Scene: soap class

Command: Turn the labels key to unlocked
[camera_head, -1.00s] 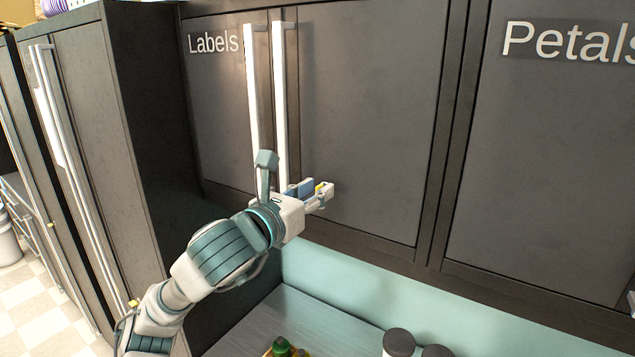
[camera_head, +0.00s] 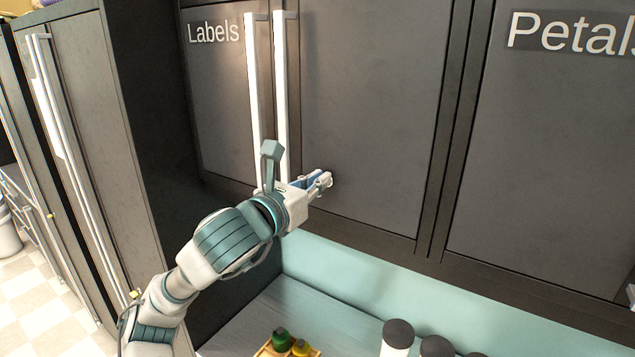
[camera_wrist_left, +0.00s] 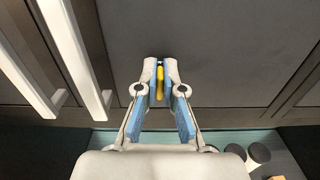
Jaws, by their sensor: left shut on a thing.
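The dark Labels cabinet (camera_head: 375,110) has two doors with long pale vertical handles. My left gripper (camera_head: 326,178) is at the lower part of its right door, just right of the handles. In the left wrist view my left gripper (camera_wrist_left: 160,68) is shut on a small yellow key (camera_wrist_left: 160,82), its fingertips at the door face. The fingers mostly cover the key, and the lock behind it is hidden. I cannot tell the key's exact turn.
The two Labels handles (camera_head: 281,100) stand out from the doors close to my left gripper. A Petals cabinet (camera_head: 545,150) is to the right. Below is a counter (camera_head: 320,315) with bottles in a wooden tray and dark-lidded white jars (camera_head: 397,338).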

